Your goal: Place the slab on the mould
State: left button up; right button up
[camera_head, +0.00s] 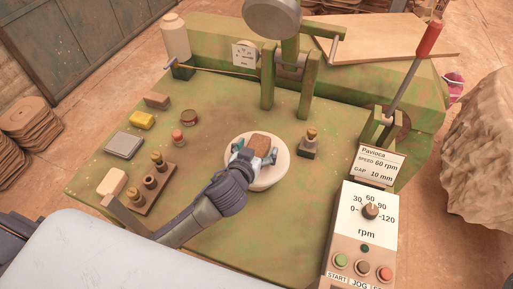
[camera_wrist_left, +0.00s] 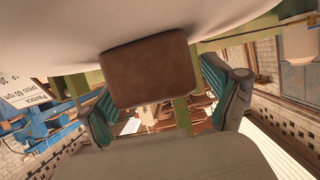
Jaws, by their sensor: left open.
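A brown rectangular slab (camera_head: 260,141) lies on a round white disc (camera_head: 269,179) near the middle of the green table. My left gripper (camera_head: 254,154) is open at the slab, with its teal-padded fingers on either side. In the left wrist view the slab (camera_wrist_left: 145,68) shows between the spread fingers, against the pale disc (camera_wrist_left: 60,25); whether either finger touches it I cannot tell. I see nothing plainly marked as the mould; the white disc under the slab may be it. My right gripper is not in view.
On the left are a grey flat block (camera_head: 124,145), a yellow block (camera_head: 142,120) and a wooden holder (camera_head: 152,188) with knobbed pieces. A knobbed weight (camera_head: 309,142) stands right of the disc. The green press frame (camera_head: 268,75) rises behind; a control panel (camera_head: 362,235) stands front right.

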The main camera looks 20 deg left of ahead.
pick_arm(q)
jog(key=shift+r, duration=0.25)
jog(key=b+v, duration=0.2)
jog(key=v, duration=1)
jog(key=shift+f, duration=0.1)
